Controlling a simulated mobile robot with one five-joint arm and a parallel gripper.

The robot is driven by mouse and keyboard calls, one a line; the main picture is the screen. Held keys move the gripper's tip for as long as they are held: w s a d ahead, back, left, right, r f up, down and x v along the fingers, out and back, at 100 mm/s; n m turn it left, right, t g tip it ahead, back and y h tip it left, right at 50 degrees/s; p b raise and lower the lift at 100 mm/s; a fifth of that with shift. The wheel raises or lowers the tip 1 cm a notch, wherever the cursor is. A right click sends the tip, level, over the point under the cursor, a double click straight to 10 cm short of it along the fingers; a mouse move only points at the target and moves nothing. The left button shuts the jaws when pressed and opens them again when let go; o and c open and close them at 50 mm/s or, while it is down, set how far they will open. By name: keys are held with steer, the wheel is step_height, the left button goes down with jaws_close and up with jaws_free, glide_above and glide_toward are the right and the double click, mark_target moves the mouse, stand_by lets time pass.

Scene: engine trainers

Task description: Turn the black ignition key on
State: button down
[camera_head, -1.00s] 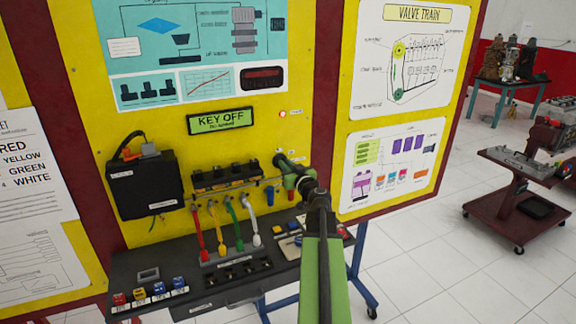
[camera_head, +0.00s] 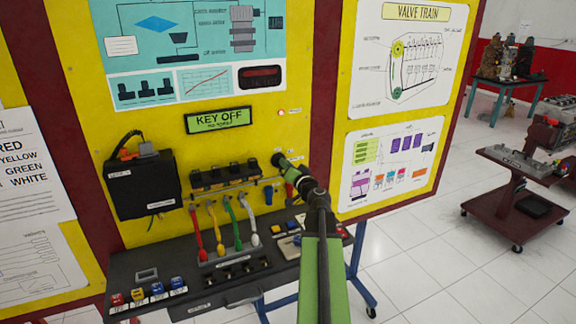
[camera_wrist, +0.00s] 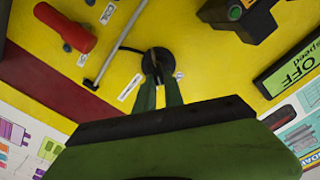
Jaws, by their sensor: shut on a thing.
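The black ignition key is in a round black switch (camera_wrist: 158,62) on the yellow panel in the wrist view. My gripper (camera_wrist: 158,82) is shut on the key, its two green fingers close together at the switch face. The fingers hide most of the key, so its exact angle is hard to tell. In the head view my gripper (camera_head: 280,162) reaches the panel right of the coil row, and my arm hides part of it. The display (camera_head: 219,119) reads KEY OFF.
A red handle (camera_wrist: 65,28) and a thin metal rod (camera_wrist: 122,43) are left of the switch in the wrist view. A black box (camera_head: 143,184) and coloured leads (camera_head: 221,226) are left of my arm, above a dark control shelf (camera_head: 130,262).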

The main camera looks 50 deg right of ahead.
steer(key=shift+s+d+f+m, duration=0.1)
steer(key=shift+f+m, duration=0.05)
steer(key=shift+m, duration=0.95)
steer(key=shift+s+d+f+m, duration=0.1)
steer(key=shift+m, duration=1)
steer(key=c, duration=1.4)
jaws_free()
steer(key=shift+c, duration=0.2)
